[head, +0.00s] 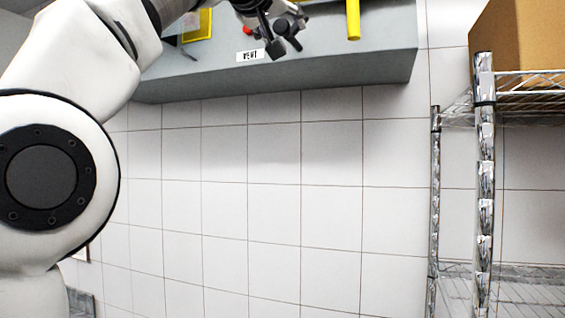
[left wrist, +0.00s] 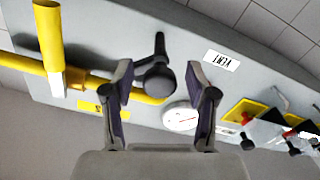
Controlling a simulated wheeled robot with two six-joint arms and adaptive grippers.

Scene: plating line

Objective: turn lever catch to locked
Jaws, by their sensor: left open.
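A black lever with a round hub (left wrist: 158,82) and a short handle sits on the grey panel (left wrist: 75,28); I take it to be the lever catch. In the left wrist view its handle points toward the top of the picture. My left gripper (left wrist: 160,88) is open, one finger on each side of the hub, with visible gaps. In the head view the left gripper (head: 286,36) is at the panel's face, overlapping the dark lever. I cannot tell the lever's set position or its exact depth between the fingers. My right gripper is not in view.
A yellow pipe (left wrist: 48,35) runs beside the lever. A white label (left wrist: 221,61), a round gauge (left wrist: 180,117) and yellow plates (left wrist: 246,109) with red and black parts are on the panel. A wire shelf rack (head: 485,170) holding a cardboard box (head: 520,40) stands right.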

